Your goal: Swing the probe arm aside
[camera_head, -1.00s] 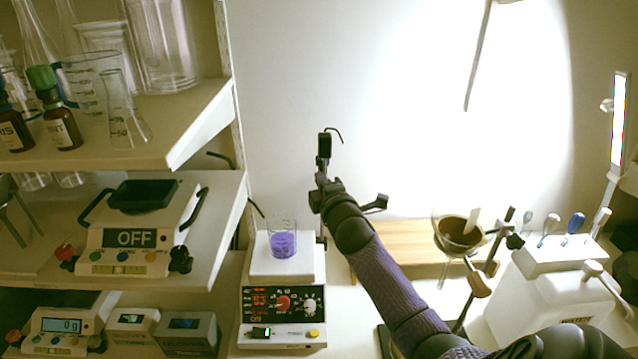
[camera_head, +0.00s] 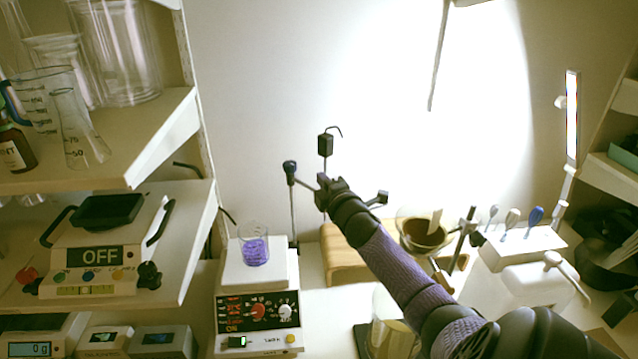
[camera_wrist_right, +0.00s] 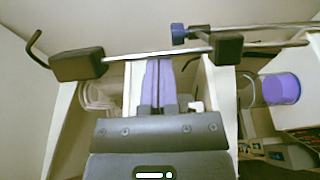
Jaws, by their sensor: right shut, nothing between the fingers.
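A thin upright post with a blue knob (camera_head: 290,168) stands at the right rear of the hot plate (camera_head: 257,310). A short rod leads from it toward my right gripper. A black block with a hooked wire (camera_head: 326,145) and a second black block (camera_head: 383,197) show near the gripper. In the right wrist view a rod joins two blocks, left (camera_wrist_right: 78,65) and right (camera_wrist_right: 228,47), across the fingertips. My right gripper (camera_head: 324,190) is shut and empty, close to this rod; contact is unclear. A beaker of purple liquid (camera_head: 254,250) stands on the hot plate. My left gripper is not visible.
A wooden block (camera_head: 345,265) lies behind my right arm. A bowl of brown matter (camera_head: 424,232) on a stand and a white tool holder (camera_head: 520,245) are to the right.

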